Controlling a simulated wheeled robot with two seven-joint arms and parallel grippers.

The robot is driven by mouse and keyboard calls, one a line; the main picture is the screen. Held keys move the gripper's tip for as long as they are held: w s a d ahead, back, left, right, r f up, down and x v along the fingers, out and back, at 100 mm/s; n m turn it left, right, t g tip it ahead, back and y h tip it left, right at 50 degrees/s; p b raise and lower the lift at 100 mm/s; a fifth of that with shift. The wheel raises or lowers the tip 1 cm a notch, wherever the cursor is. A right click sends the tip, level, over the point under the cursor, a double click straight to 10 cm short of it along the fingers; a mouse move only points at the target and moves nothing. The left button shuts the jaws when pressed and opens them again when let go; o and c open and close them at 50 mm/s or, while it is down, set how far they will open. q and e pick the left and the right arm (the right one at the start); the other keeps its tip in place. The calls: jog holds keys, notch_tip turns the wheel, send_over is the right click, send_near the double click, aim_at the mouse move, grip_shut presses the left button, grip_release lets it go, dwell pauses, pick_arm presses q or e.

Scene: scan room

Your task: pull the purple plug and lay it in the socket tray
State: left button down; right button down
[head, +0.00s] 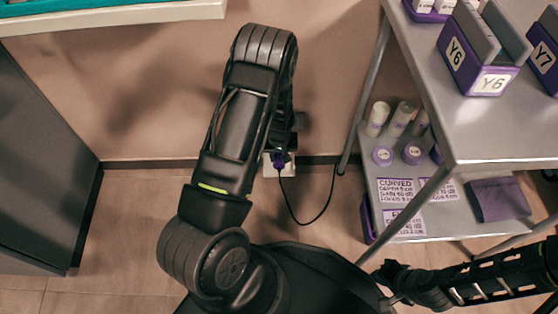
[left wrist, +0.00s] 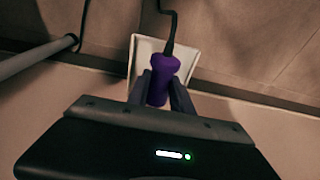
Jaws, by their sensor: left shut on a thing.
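The purple plug (left wrist: 160,82) is between the two fingers of my left gripper (left wrist: 160,92) in the left wrist view, with a black cable running from its end. Behind it is a white wall socket plate (left wrist: 187,54). In the head view the plug (head: 281,161) shows just below my left gripper (head: 283,150), in front of the socket plate (head: 268,168) low on the wall. I cannot tell whether the plug is still seated. My right gripper (head: 392,280) is at the lower right, its jaws unclear. I cannot identify the socket tray.
A metal shelf rack (head: 480,165) stands at the right with purple-labelled boxes, rolls and cards. The cable (head: 301,221) loops across the floor towards the rack's leg. A dark cabinet (head: 40,170) stands at the left. Floor between is clear.

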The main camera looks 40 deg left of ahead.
pick_arm(q)
jog(key=shift+w+a+f+b, duration=0.25)
jog(key=shift+w+a+b, duration=0.1)
jog(key=shift+w, duration=0.1)
jog(key=shift+f+b, duration=0.75)
jog(key=shift+f, duration=0.25)
jog(key=c, duration=1.1)
grip_release()
jog(key=shift+o, duration=0.2)
jog(key=r+p, duration=0.1)
jog(key=r, duration=0.1)
jog(key=r+p, duration=0.1)
jog(key=r, duration=0.2)
jog(key=s+r+p, duration=0.1)
jog(key=r+p, duration=0.1)
jog(key=shift+d+r, duration=0.35)
